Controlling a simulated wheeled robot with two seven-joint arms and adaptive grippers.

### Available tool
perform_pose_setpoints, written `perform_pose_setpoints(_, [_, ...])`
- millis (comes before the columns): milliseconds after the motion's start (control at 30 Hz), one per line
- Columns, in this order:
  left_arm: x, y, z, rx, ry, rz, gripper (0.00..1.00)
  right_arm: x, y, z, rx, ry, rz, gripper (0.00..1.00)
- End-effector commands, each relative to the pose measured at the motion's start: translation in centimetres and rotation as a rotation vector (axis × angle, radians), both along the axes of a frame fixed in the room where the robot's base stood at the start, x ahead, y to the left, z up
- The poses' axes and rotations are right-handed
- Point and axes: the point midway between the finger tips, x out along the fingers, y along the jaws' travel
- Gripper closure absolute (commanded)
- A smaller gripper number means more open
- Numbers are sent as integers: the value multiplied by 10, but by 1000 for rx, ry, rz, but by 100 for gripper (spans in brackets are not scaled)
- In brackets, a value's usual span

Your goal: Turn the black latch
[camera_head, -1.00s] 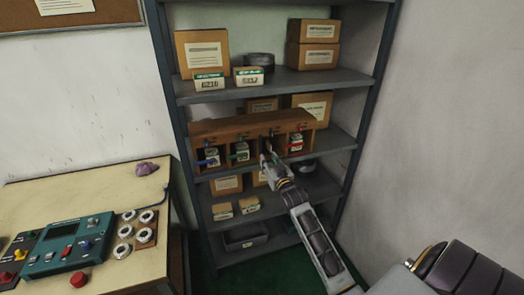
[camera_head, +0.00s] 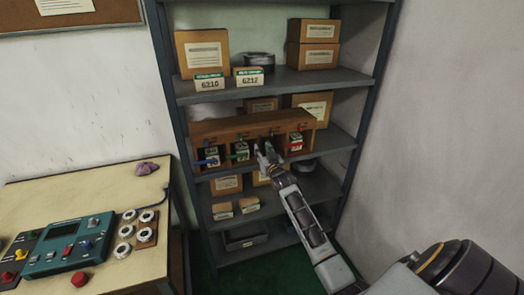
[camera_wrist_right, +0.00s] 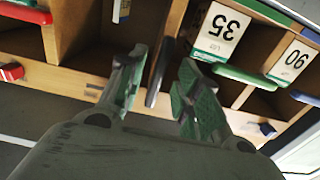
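A wooden box (camera_head: 228,127) with open compartments stands on the middle shelf and has coloured latches along its front. The black latch (camera_wrist_right: 157,78) shows in the right wrist view as a dark narrow bar. My right gripper (camera_head: 262,151) is at the box front, between the green latch (camera_head: 238,156) and the red latch (camera_head: 296,146). In the right wrist view, my right gripper (camera_wrist_right: 160,95) is open, its two fingers on either side of the black latch, with gaps visible. In the head view the gripper largely hides this latch. My left gripper is out of view.
The blue latch (camera_head: 207,162) is at the box's left end. Labelled cards (camera_wrist_right: 220,32) stand in compartments. A metal shelf (camera_head: 225,93) above carries cartons. A table (camera_head: 90,190) with a teal control panel (camera_head: 66,245) is at left.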

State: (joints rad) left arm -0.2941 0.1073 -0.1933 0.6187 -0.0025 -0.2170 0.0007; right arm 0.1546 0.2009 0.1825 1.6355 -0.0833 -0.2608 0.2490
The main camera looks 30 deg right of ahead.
Motion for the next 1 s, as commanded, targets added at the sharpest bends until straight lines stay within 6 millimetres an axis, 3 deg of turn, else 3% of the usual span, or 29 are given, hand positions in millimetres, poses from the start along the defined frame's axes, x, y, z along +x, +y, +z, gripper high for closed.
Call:
perform_pose_setpoints(533, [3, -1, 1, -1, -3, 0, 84, 10, -2, 0, -1, -1, 0, 66])
perform_pose_setpoints(800, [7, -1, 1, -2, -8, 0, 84, 10, -2, 0, -1, -1, 0, 98])
perform_pose_setpoints(1000, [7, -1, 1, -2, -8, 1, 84, 10, -2, 0, -1, 0, 0, 100])
